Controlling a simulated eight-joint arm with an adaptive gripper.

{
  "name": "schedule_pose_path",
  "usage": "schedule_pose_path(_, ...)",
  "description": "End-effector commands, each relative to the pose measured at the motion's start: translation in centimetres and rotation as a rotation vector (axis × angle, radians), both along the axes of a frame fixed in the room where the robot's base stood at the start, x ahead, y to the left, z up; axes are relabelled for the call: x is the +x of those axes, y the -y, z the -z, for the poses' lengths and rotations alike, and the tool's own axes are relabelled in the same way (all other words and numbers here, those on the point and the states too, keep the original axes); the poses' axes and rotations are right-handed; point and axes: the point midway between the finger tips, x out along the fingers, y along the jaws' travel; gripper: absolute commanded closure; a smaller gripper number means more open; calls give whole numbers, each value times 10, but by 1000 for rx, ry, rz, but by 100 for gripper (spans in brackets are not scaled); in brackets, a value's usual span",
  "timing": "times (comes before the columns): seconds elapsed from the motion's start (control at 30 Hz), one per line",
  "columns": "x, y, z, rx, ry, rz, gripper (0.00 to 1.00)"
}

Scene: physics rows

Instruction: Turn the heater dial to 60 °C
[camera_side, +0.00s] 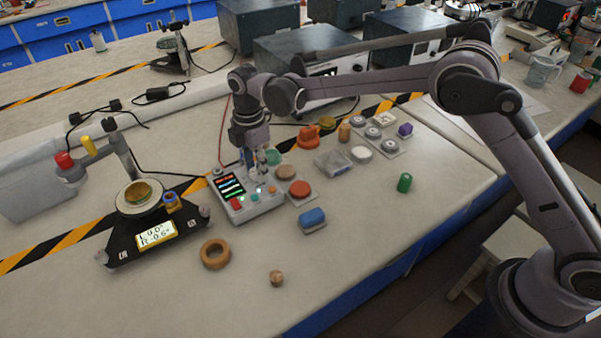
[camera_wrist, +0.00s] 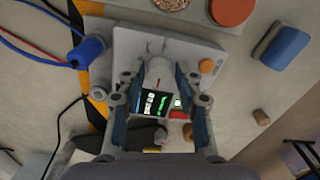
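The heater is a light grey box (camera_side: 252,207) with a dark screen (camera_side: 230,186) showing coloured text lines. In the wrist view its dial (camera_wrist: 159,78) is a pale round knob with a red mark on top, beside the screen (camera_wrist: 153,103). The screen text is too small to read for a temperature. My gripper (camera_side: 256,173) points down over the box and hides the dial in the side view. In the wrist view my gripper (camera_wrist: 160,68) is open, one finger on each side of the dial, with small gaps seeming to show.
A balance (camera_side: 140,215) stands left of the box. A red round lid (camera_side: 300,189), a blue block (camera_side: 312,218), a wooden ring (camera_side: 215,254) and a small wooden piece (camera_side: 277,278) lie nearby. The front bench area is mostly clear.

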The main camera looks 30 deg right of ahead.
Motion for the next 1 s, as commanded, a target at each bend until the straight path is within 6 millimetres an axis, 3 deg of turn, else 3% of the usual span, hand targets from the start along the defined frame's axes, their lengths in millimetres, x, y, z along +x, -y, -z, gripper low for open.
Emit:
schedule_pose_path(0.03,0,0,0,0,0,0,88)
schedule_pose_path(0.1,0,0,0,0,0,0,100)
schedule_pose_path(0.57,0,0,0,0,-3,72,100)
schedule_pose_path(1.0,-1,0,0,-1,-4,431,100)
